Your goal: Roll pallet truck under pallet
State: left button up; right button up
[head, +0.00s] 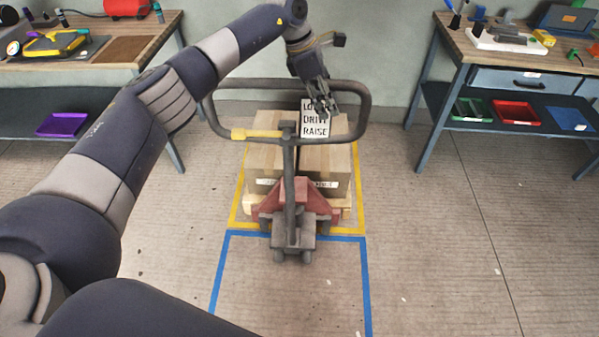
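The pallet truck (293,200) has a red body and a grey upright tiller with a wide loop handle (366,105). It stands close against the near side of the pallet (240,203). Its wheels are near the line between the blue and yellow floor outlines. Its forks are hidden, so I cannot tell how far under they reach. The light wooden pallet carries brown cartons (272,160). My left gripper (327,112) is over the handle loop, in front of the sign. Its finger gap is too small to judge, and I cannot tell whether it touches anything. My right gripper is out of view.
A white sign (314,131) reads partly "LO", "DRIV", "RAISE". A yellow outline (362,205) surrounds the pallet; a blue outline (366,285) lies nearer me. Workbenches stand left (105,62) and right (455,40). The floor right of the truck is clear.

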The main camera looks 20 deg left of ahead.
pick_arm(q)
jog(key=v, duration=1.1)
jog(key=shift+r, duration=0.15)
notch_tip(320, 180, up, 9)
jog(key=s+p, duration=0.3)
jog(key=p, duration=0.2)
jog(key=shift+d, duration=0.4)
